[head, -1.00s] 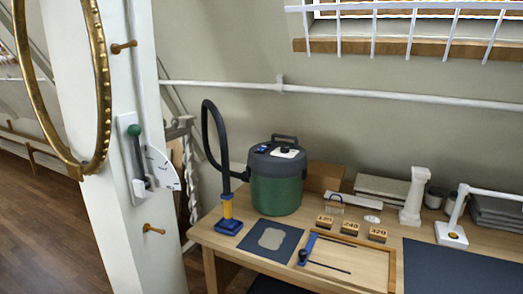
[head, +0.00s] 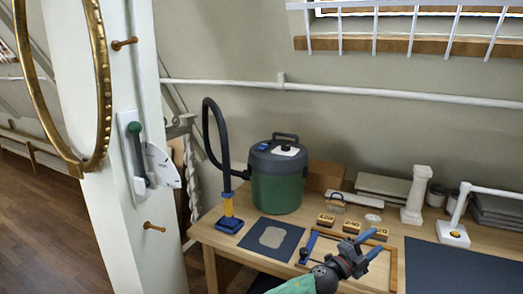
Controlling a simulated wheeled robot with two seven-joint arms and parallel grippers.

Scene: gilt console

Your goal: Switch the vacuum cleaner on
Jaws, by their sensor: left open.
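The vacuum cleaner (head: 277,190) is a green drum with a dark grey lid and a carry handle, standing upright at the back left of the wooden bench. Its lid (head: 270,160) bears a small blue part and a white patch; whether either is a switch is too small to tell. A black hose (head: 211,145) arches from it to a yellow and blue floor nozzle (head: 229,222). My left gripper (head: 372,243) has blue fingertips, is open and empty, and is over the bench's front, right of and nearer than the vacuum, apart from it. My right gripper is out of view.
A wooden frame (head: 392,270), dark mat (head: 271,238), small labelled blocks (head: 351,226) and a white column (head: 415,195) stand on the bench. A white lamp (head: 454,234) is at right. A post at left carries a green-knobbed lever (head: 134,127) and a brass hoop (head: 103,110).

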